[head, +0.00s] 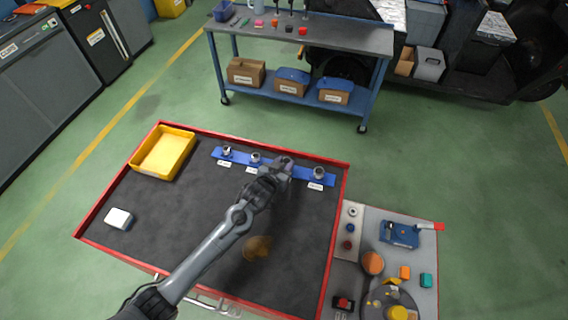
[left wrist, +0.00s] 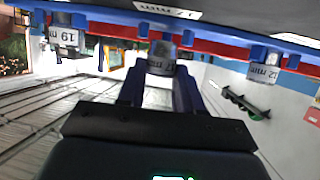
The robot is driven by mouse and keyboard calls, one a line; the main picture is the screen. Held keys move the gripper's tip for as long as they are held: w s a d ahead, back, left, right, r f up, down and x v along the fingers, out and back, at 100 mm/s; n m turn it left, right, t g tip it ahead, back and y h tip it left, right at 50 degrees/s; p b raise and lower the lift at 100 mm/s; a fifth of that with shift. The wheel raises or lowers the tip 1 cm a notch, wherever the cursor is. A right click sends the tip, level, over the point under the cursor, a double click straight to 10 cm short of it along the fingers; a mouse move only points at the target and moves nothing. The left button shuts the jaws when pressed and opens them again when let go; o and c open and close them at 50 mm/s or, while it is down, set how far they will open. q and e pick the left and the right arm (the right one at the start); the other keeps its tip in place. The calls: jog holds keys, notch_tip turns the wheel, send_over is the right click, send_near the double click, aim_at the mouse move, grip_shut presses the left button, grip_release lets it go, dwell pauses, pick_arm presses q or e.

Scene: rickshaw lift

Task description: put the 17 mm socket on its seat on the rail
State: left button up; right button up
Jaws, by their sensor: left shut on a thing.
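The blue rail (head: 240,158) lies near the far edge of the dark cart top, with metal sockets standing along it and white labels in front. My left gripper (head: 282,166) is over the rail, between the second socket (head: 255,158) and the right-end socket (head: 319,173). In the left wrist view it is shut on a metal socket (left wrist: 162,58) whose label seems to read 17 mm. The rail (left wrist: 220,48) is right at this socket; whether it is fully seated I cannot tell. A 19 mm socket (left wrist: 66,36) and a 12 mm socket (left wrist: 264,68) flank it. My right gripper is not in view.
A yellow tray (head: 147,162) sits at the cart's far left corner. A small white box (head: 118,218) lies at left and a brown item (head: 257,247) nearer the front. A cluttered grey side table (head: 385,214) adjoins at right. The cart's middle left is clear.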

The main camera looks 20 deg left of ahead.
pick_arm(q)
jog(key=shift+f, duration=0.3)
dwell(0.8)
jog(key=shift+f, duration=0.15)
dwell(0.3)
jog(key=shift+a+f, duration=0.1)
jog(key=shift+f, duration=0.2)
dwell(0.6)
jog(key=o, duration=1.6)
jog(key=shift+s+f, duration=0.15)
jog(key=shift+f, duration=0.05)
jog(key=shift+o, duration=0.2)
jog(key=shift+r+p, duration=0.1)
jog(key=shift+p, duration=0.2)
jog(key=shift+r+p, duration=0.45)
jog(key=shift+r, duration=0.05)
jog(key=shift+r+p, duration=0.6)
jog(key=shift+r, duration=0.1)
jog(key=shift+w+r+p, duration=0.2)
jog(key=shift+r+p, duration=0.7)
jog(key=shift+r, duration=0.15)
jog(key=shift+r+p, duration=2)
jog(key=shift+r, duration=0.05)
